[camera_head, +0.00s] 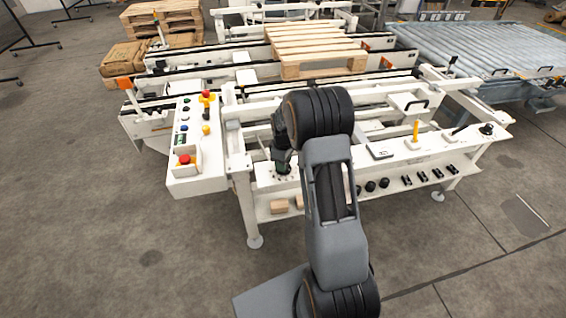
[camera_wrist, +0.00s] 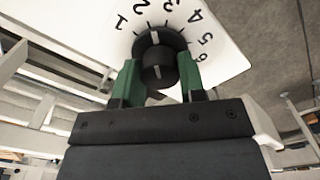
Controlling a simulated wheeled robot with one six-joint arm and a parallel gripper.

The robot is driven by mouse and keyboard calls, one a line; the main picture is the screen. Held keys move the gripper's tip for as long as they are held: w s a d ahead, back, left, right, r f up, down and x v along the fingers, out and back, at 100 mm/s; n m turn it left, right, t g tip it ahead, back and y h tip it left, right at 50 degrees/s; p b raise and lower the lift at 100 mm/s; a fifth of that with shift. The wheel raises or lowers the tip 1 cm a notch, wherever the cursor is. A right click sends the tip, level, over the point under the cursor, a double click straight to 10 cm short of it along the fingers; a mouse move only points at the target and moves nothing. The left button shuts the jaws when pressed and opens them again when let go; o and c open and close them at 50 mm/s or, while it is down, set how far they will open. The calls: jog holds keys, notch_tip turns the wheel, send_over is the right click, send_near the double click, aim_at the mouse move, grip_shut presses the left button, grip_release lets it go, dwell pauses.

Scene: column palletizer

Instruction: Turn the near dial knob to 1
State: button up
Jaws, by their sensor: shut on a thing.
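The near dial knob (camera_wrist: 158,70) is black and round with a white pointer line, on a white plate with black numerals 1 to 6 around it. My gripper (camera_wrist: 158,84) has its two green fingers on either side of the knob, shut on it. The pointer faces the top of the wrist view, nearest the 2 and 3 marks; its exact reading is unclear. The numeral 1 (camera_wrist: 122,22) is at the upper left of the knob. In the head view my gripper (camera_head: 283,163) is down at the left end of the white bench top, hiding most of the dial.
A control box (camera_head: 197,145) with coloured buttons stands left of the gripper. A yellow upright handle (camera_head: 416,130) and another black knob (camera_head: 487,129) are farther right on the bench. Black parts and wooden blocks (camera_head: 279,206) lie on the lower shelf. White frame rails run behind.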

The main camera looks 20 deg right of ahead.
jog(key=n, duration=0.4)
jog(key=shift+r+n, duration=0.1)
jog(key=shift+n, duration=1.6)
jog(key=shift+w+n, duration=0.1)
jog(key=shift+n, duration=0.2)
jog(key=o, duration=0.9)
notch_tip(320, 180, up, 14)
jog(key=shift+f+p, duration=0.15)
jog(key=shift+p, duration=0.35)
